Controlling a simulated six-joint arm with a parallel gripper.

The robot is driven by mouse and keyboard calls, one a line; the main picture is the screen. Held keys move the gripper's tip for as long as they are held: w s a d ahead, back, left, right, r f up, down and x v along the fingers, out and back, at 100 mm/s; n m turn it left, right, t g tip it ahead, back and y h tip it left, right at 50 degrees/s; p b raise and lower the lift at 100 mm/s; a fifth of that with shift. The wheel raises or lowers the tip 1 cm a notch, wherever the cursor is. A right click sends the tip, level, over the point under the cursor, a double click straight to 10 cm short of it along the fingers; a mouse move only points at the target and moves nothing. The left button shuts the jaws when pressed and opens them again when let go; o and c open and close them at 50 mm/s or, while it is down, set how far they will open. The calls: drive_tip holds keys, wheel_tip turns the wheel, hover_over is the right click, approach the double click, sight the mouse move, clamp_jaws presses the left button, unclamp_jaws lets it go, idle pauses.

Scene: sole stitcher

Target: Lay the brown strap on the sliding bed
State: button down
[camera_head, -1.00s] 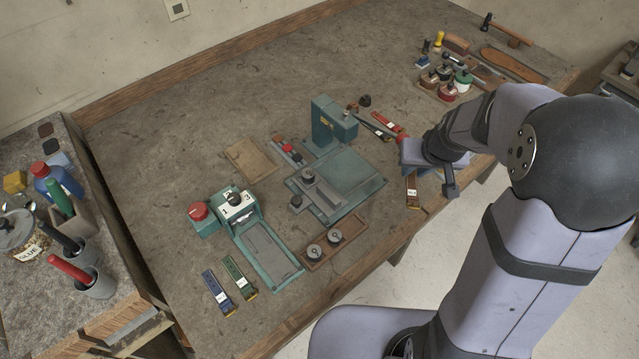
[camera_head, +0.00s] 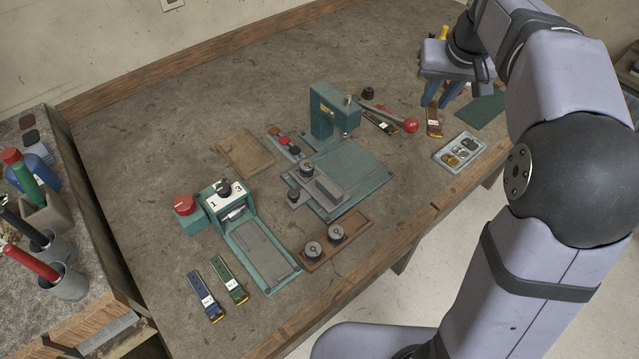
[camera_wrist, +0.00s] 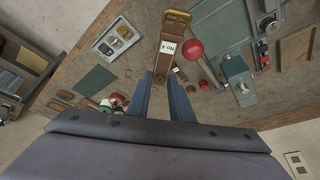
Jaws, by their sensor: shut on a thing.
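My gripper (camera_head: 439,103) is shut on the brown strap (camera_head: 433,122), at the right of the bench. The strap hangs below the blue fingers, with a brass buckle end and a white label. In the wrist view the strap (camera_wrist: 169,52) runs up from between the fingertips (camera_wrist: 161,88), and its label reads "No 4". A long teal-framed bed with a grey plate (camera_head: 262,252) lies in front of the teal dial machine (camera_head: 224,195), far from my gripper. It looks like the sliding bed; nothing lies on its plate.
A teal press (camera_head: 332,117) with a red-knobbed lever (camera_head: 410,125) and wide base plate stands between gripper and bed. A brown tray (camera_head: 319,256) with two round weights adjoins the bed. Blue (camera_head: 204,295) and green (camera_head: 229,279) straps lie left. A sectioned tray (camera_head: 441,152) lies near the gripper.

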drive_tip(key=a+b, duration=0.1)
drive_tip(key=a, duration=0.1)
drive_tip(key=s+a+r+b, duration=0.1)
drive_tip(key=a, duration=0.1)
drive_tip(key=a+r+b, duration=0.1)
drive_tip(key=a, duration=0.1)
drive_tip(key=shift+s+a+r, duration=0.1)
drive_tip(key=shift+s+a, duration=0.1)
drive_tip(key=shift+a, duration=0.05)
drive_tip(key=s+a+f+n+g+y+b, duration=0.1)
drive_tip(key=s+a+f+n+b, duration=0.1)
drive_tip(key=a+n, duration=0.3)
drive_tip(key=s+a+f+n+y+b, duration=0.2)
drive_tip(key=a+f+n+b, duration=0.2)
drive_tip(key=a, duration=1)
drive_tip(key=shift+s+n+g+b, duration=0.15)
drive_tip(key=shift+n+g+b, duration=0.25)
drive_tip(key=shift+n+b, duration=0.35)
drive_tip(key=shift+r+p, duration=0.2)
drive_tip(key=shift+p, duration=0.65)
drive_tip(key=shift+f+m+p, duration=0.15)
drive_tip(key=shift+m+p, duration=0.2)
drive_tip(key=shift+p, duration=0.3)
drive_tip(key=shift+f, duration=0.1)
drive_tip(key=shift+f+b, duration=0.65)
drive_tip(key=shift+f, duration=4.35)
